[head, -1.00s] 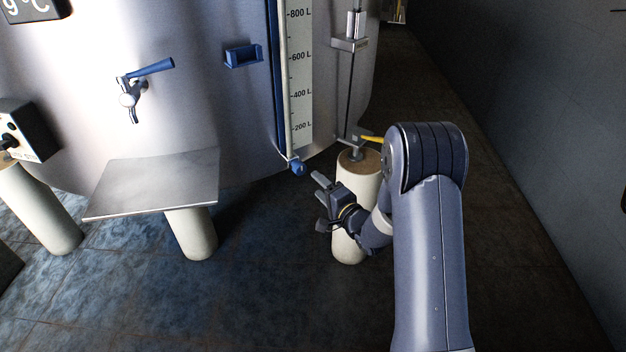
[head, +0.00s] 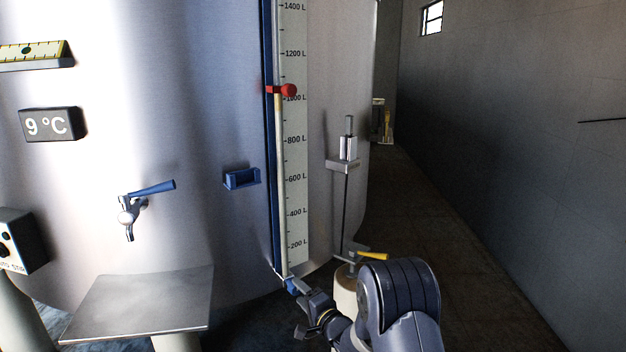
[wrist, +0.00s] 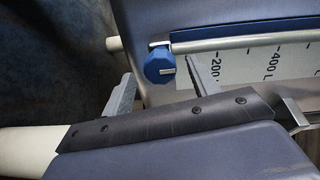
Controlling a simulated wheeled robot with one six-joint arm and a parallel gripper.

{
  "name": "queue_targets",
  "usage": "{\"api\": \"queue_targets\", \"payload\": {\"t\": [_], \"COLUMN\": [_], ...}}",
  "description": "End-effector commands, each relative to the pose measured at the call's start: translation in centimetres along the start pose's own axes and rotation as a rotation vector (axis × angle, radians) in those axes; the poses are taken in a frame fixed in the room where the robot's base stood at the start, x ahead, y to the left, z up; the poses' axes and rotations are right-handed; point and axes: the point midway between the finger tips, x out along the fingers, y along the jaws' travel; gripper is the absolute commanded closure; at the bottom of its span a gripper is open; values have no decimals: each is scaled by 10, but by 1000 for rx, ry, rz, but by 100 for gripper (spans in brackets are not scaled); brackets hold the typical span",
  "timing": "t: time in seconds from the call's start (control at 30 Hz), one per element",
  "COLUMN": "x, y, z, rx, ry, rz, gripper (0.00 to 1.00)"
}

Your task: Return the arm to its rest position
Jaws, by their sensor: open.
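My gripper (head: 303,312) is open and empty, low in the head view, at the foot of the level gauge. My arm reaches to it from the lower right. In the wrist view the two fingers stand apart (wrist: 160,92). The blue knob (wrist: 161,67) at the gauge's lower end shows between and beyond the fingertips, apparently apart from them. The knob (head: 291,286) also shows in the head view, just up and left of the gripper. The gauge scale (head: 294,170) carries a red marker (head: 283,90) near 1000 L.
The steel tank (head: 190,80) fills the left and middle. A metal shelf (head: 140,303) juts out lower left. A yellow-handled valve (head: 371,254) is close behind my arm. Floor at right is clear.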

Motion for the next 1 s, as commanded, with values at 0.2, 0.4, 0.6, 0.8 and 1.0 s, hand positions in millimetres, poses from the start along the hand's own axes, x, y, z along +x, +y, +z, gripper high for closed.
{"api": "queue_targets", "payload": {"t": [0.2, 0.4, 0.6, 0.8, 1.0], "x": [26, 32, 31, 31, 15], "y": [0, 0, 0, 0, 0], "z": [0, 0, 0, 0, -1], "rx": [0, -19, -26, -17, 2], "ry": [-1, 1, 1, 1, 2], "rz": [-1, 1, 1, 1, 2], "gripper": [43, 43, 43, 43, 43]}}
